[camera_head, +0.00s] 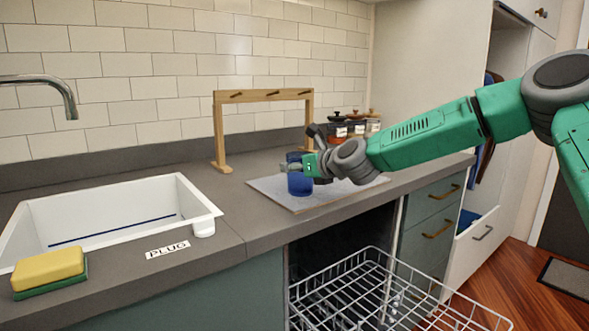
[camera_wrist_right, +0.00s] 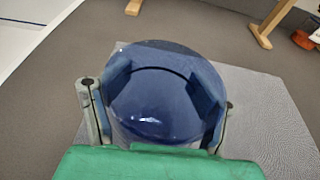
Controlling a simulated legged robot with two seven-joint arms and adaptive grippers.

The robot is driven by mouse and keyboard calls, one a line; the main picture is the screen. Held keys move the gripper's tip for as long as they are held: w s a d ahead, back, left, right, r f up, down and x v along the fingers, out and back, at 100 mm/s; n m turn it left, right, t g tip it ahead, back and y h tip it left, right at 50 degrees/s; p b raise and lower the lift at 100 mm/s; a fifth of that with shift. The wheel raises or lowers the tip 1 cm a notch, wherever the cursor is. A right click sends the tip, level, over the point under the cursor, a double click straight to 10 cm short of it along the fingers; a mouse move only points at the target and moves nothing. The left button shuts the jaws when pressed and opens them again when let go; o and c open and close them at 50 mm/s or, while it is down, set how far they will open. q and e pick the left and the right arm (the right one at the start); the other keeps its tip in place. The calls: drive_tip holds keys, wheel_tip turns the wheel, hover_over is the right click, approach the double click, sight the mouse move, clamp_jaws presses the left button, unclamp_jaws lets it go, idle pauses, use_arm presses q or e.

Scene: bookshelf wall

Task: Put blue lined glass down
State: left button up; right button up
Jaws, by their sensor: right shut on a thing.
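The blue glass (camera_head: 299,183) is upright over the grey mat (camera_head: 272,193) on the counter. My right gripper (camera_head: 296,168) is shut on it, coming in from the right. In the right wrist view the blue glass (camera_wrist_right: 160,97) fills the middle, and the fingers of my right gripper (camera_wrist_right: 160,100) press on both its sides. The mat (camera_wrist_right: 270,125) lies beneath it. I cannot tell whether the glass base touches the mat. Lines on the glass are not clear. My left gripper is not in view.
A wooden rack (camera_head: 265,96) with pegs stands behind the mat. Several jars (camera_head: 356,127) stand at the back right. A white sink (camera_head: 110,222) and a sponge (camera_head: 48,270) are on the left. An open dishwasher rack (camera_head: 375,295) is below the counter edge.

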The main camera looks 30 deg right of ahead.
drive_tip(key=o, duration=1.6)
drive_tip(key=shift+d, duration=0.25)
drive_tip(key=shift+a, duration=0.2)
drive_tip(key=shift+s+r, duration=0.15)
drive_tip(key=shift+s, duration=0.1)
drive_tip(key=p+v, duration=0.1)
drive_tip(key=v, duration=0.4)
drive_tip(key=p+v, duration=0.1)
drive_tip(key=v, duration=0.4)
drive_tip(key=shift+s+d+r+p, duration=0.15)
drive_tip(key=shift+d+p, duration=0.1)
drive_tip(key=shift+p, duration=0.15)
drive_tip(key=shift+s+a, duration=0.2)
drive_tip(key=shift+s, duration=0.4)
drive_tip(key=shift+d, duration=0.15)
